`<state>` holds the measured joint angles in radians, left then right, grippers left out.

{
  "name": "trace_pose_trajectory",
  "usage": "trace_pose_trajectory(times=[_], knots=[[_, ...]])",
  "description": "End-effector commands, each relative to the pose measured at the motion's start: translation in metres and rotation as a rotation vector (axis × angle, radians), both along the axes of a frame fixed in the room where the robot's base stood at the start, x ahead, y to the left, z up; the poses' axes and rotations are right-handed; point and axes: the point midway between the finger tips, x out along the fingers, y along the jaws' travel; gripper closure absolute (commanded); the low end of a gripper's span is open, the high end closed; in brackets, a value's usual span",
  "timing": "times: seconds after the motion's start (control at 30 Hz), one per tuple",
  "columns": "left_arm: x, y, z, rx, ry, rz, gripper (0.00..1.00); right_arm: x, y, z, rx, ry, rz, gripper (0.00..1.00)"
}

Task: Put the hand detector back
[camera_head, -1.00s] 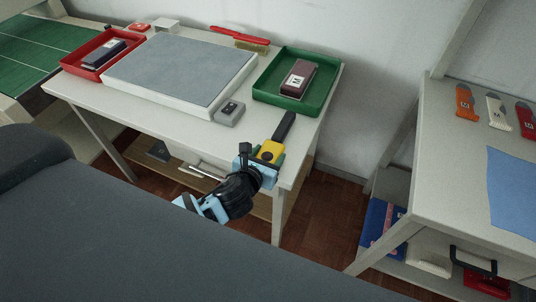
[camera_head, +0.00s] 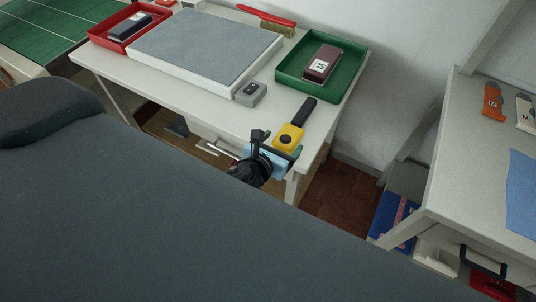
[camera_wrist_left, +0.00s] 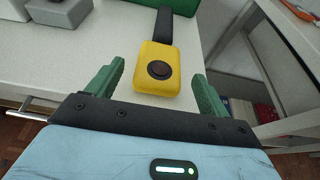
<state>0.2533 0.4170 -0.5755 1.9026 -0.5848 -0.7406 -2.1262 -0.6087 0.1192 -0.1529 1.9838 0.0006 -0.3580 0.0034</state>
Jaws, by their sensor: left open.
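The hand detector has a yellow body (camera_head: 288,137) with a dark round button and a black paddle end (camera_head: 306,111). It lies on the white table near its front right corner, with the black end pointing away from me. In the left wrist view the yellow body (camera_wrist_left: 158,70) sits between the two green fingers. My left gripper (camera_head: 277,146) is at the table's front edge, open. Its fingers (camera_wrist_left: 155,90) stand apart on either side of the detector's near end, with visible gaps. My right gripper is not in view.
A green tray (camera_head: 351,87) holding a dark marked block is behind the detector. A small grey box (camera_head: 250,95) and a large grey-topped slab (camera_head: 205,45) are to the left. A red tray (camera_head: 97,38) stands far left. Another table (camera_head: 450,180) is at right.

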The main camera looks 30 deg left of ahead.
Motion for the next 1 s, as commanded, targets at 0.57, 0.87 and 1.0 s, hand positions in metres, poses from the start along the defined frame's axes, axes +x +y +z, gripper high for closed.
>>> trace_pose_trajectory(times=[0.57, 0.87, 1.0], knots=[[-0.079, 0.003, 0.03, 0.001, 0.001, 0.001, 0.2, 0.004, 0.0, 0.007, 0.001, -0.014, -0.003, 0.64], [-0.08, 0.003, 0.03, 0.0, 0.0, 0.001, 0.2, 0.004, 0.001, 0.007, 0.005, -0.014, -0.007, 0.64], [-0.082, 0.003, 0.027, -0.029, 0.011, 0.009, 0.2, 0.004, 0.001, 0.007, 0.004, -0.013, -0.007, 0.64]])
